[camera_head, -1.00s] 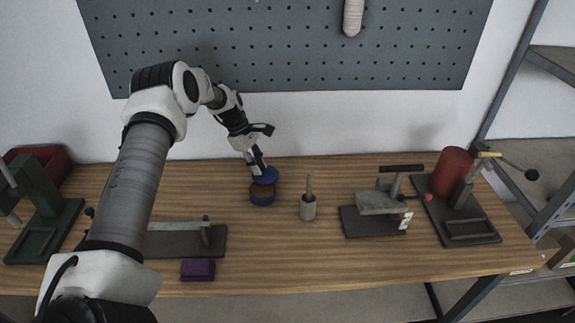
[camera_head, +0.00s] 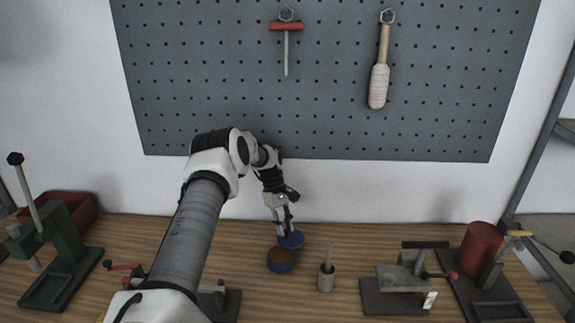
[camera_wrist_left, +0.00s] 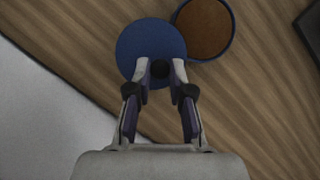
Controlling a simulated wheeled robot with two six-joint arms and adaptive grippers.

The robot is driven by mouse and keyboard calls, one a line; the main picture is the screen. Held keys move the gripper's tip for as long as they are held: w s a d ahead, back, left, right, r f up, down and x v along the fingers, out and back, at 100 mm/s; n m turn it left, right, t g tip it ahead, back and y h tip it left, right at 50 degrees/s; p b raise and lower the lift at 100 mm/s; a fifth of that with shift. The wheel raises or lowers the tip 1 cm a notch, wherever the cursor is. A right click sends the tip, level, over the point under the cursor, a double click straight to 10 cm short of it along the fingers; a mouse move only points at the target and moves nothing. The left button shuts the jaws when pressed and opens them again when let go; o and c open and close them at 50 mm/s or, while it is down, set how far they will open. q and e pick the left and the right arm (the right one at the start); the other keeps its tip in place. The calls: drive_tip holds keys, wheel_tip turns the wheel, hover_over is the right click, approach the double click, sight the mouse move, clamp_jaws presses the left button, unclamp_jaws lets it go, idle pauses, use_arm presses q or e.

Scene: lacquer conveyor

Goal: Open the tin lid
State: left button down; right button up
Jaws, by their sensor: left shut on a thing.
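The round tin (camera_head: 281,262) stands open on the bench, with a blue wall and brown contents. It also shows in the wrist view (camera_wrist_left: 204,30), at the top. Its blue lid (camera_head: 294,241) is off, just behind the tin toward the wall. In the wrist view the flat lid (camera_wrist_left: 140,45) lies beside the tin, its edge at the tin's rim. My left gripper (camera_wrist_left: 160,70) is shut on the lid's dark knob; it comes down from above in the head view (camera_head: 284,228). I cannot tell whether the lid touches the bench. My right gripper is not in view.
A grey pot with a brush-like handle (camera_head: 326,279) stands right of the tin. Further right are a grey clamp fixture (camera_head: 395,290) and a red cylinder (camera_head: 480,249). A green press (camera_head: 55,255) and red bin (camera_head: 80,211) are at left. A pegboard (camera_head: 330,110) hangs behind.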

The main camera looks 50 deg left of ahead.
use_arm(q)
drive_tip(key=c, duration=1)
unclamp_jaws()
drive_tip(key=shift+w, duration=0.1)
wheel_tip(320, 180, up, 10)
drive_tip(key=shift+f, duration=0.1)
